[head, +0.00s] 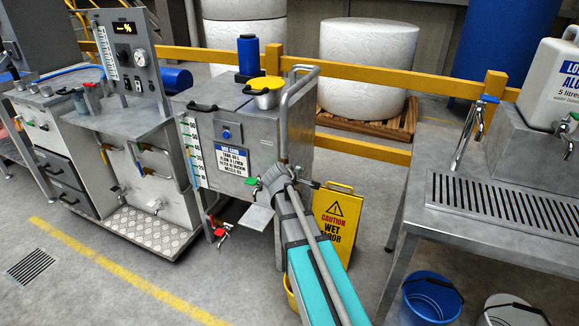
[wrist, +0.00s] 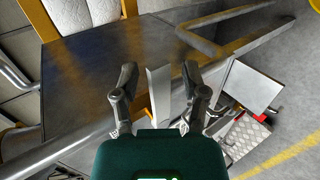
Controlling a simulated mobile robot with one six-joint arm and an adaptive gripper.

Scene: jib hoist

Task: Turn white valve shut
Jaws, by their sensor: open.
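I cannot surely pick out the white valve. In the head view, a tap with a pale handle (head: 154,205) sits low on the left panel. A green-handled valve (head: 254,187) is on the front of the steel tank (head: 235,125), and a red-handled valve (head: 220,232) is lower down. My gripper (head: 290,172) is at the tank's right front, near the bent pipe rail, partly hidden by my own arm. In the wrist view my gripper (wrist: 160,82) is open, its dark fingers apart. A pale upright strip (wrist: 158,95) shows between them; I cannot tell whether it is touched.
The bent pipe rail (head: 284,115) rises close beside my gripper. A yellow wet-floor sign (head: 335,222) stands to the right. A steel bench (head: 500,200) with a blue-handled tap (head: 488,99) is at right, a blue bucket (head: 430,298) below.

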